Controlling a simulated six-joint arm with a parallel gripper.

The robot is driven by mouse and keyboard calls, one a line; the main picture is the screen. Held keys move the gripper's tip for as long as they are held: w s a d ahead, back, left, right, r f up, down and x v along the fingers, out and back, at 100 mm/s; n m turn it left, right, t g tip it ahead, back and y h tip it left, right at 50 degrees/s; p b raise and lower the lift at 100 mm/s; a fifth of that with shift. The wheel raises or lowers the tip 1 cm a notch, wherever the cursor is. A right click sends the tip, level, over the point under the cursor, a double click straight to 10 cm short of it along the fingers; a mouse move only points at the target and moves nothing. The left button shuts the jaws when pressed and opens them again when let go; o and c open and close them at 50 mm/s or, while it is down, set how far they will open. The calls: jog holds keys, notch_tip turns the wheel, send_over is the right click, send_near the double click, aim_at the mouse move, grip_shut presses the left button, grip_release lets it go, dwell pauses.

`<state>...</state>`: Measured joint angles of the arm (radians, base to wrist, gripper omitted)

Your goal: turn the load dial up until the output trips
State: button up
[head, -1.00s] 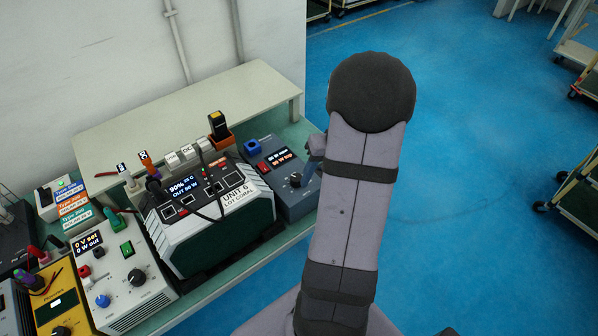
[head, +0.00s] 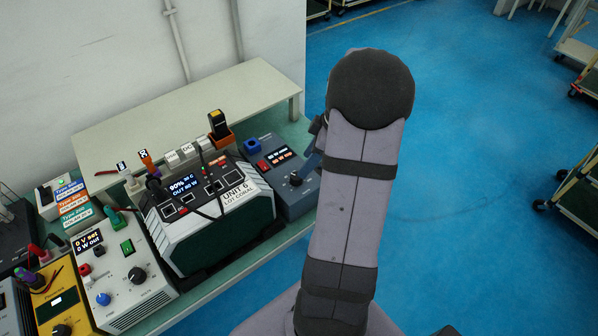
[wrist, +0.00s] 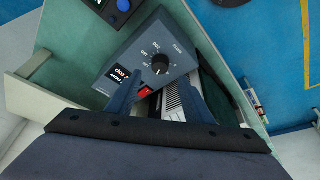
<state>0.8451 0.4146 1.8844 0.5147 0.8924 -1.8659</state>
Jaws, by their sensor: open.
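The blue-grey load box (head: 275,155) stands on the bench at the right end, with a black load dial (head: 296,180), a red switch and a small lit display whose digits are hard to read. In the wrist view the dial (wrist: 160,64) lies just beyond and between the spread fingertips; I cannot tell any contact. My gripper (wrist: 159,88) is open and empty. In the head view it is mostly hidden behind my arm. Unit 6 (head: 215,225), a white and dark power station left of the load box, has a lit screen reading about 90% with an OUT line in watts.
A grey supply with knobs (head: 128,275) and a yellow instrument (head: 62,305) stand to the left. A black and yellow device in an orange holder (head: 219,130) and a blue button box (head: 252,146) stand behind. A raised shelf (head: 185,115) backs the bench.

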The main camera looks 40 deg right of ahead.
aim_at(296, 179)
jog(key=shift+p+x, duration=1.05)
jog(key=shift+x, duration=2.4)
jog(key=c, duration=1)
